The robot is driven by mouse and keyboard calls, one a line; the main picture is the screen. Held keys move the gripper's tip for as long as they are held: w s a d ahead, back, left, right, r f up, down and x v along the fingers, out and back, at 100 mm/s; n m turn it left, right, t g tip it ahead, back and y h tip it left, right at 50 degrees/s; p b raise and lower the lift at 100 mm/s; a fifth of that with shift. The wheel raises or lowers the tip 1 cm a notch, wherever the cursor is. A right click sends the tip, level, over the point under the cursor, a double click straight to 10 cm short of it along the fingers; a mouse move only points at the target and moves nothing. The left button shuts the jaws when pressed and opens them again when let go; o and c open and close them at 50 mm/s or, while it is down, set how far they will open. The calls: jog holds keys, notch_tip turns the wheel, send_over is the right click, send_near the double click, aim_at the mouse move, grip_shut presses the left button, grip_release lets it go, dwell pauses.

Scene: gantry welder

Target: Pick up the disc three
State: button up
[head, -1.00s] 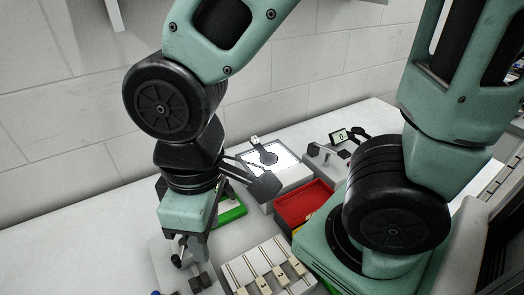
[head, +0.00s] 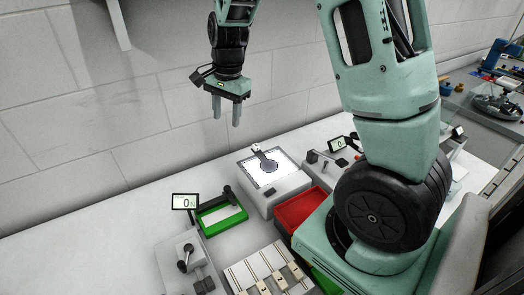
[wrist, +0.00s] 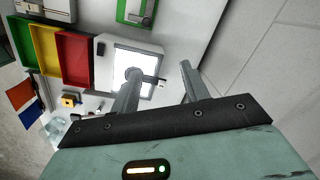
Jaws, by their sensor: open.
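I cannot make out which thing is disc three; no numbered disc is legible. A white box with a bright lit top (head: 286,172) stands near the wall, with a dark round-headed arm (head: 264,160) over its panel. The lit top also shows in the wrist view (wrist: 148,57), partly behind a finger. My gripper (head: 226,117) is open and empty, fingers pointing down, high above the table and up and left of the lit box. Its two spread fingers show in the wrist view (wrist: 160,80).
A green tray (head: 222,218) with a display (head: 185,202) stands left of the lit box. A red bin (head: 300,208) is right of it. A white slotted rack (head: 244,271) and a clamp-like fixture (head: 186,262) are in front. The left table top is clear.

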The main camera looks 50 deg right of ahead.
jog(key=w+d+m+h, duration=0.1)
jog(key=d+m, duration=0.5)
jog(key=d, duration=0.6)
jog(key=p, duration=0.4)
send_over(256, 145)
notch_tip(256, 145, down, 11)
jog(key=shift+f, duration=0.2)
jog(key=shift+f+p, duration=1.6)
jog(key=shift+f, duration=1.5)
grip_shut()
